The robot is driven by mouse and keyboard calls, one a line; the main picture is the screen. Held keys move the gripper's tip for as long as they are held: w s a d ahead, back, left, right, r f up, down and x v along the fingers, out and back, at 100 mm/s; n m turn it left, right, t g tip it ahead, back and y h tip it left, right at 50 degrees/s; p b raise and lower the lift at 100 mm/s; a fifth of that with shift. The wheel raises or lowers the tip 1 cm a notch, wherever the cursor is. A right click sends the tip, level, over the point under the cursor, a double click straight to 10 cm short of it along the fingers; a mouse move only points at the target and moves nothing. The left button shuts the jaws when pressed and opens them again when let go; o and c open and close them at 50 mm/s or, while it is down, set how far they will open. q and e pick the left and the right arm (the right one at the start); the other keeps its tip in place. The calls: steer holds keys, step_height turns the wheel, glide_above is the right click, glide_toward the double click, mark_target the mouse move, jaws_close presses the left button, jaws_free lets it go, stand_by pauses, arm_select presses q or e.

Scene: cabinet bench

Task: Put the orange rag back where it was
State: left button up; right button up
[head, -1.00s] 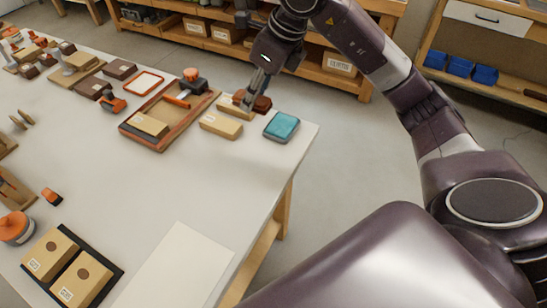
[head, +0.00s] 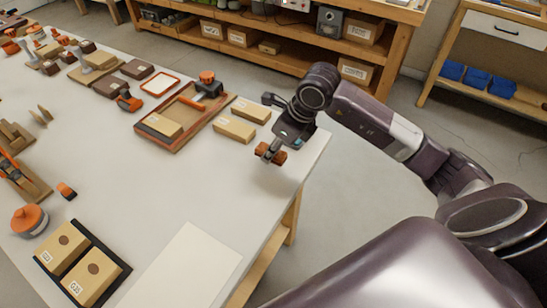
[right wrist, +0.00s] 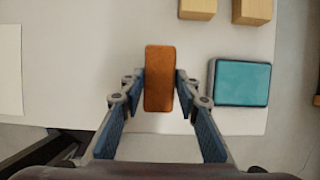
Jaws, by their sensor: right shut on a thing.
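My right gripper (head: 272,150) is shut on the orange rag (right wrist: 159,78), a small folded orange-brown block. The right wrist view shows the rag upright between the two fingertips (right wrist: 159,90). In the head view the rag (head: 277,156) is held above the right part of the white table (head: 215,180), with a faint shadow below it. My left gripper is not in view.
Two wooden blocks (head: 234,129) (head: 251,110) lie beyond my gripper. A teal pad (right wrist: 241,83) lies near the table edge, hidden by my arm in the head view. A framed tray (head: 172,146) stands left. A white sheet (head: 186,268) lies in front.

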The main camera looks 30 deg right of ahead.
mark_target(274, 159)
step_height(274, 159, down, 4)
steer(key=shift+s+r, duration=0.1)
steer(key=shift+r, duration=0.05)
steer(key=shift+f, duration=0.2)
steer(key=o, duration=0.7)
steer(key=shift+f, duration=0.1)
steer(key=shift+c, duration=0.2)
steer(key=o, duration=0.4)
steer(key=shift+o, duration=0.2)
steer(key=shift+r, duration=0.25)
steer(key=v, duration=1.2)
steer(key=shift+b, duration=0.35)
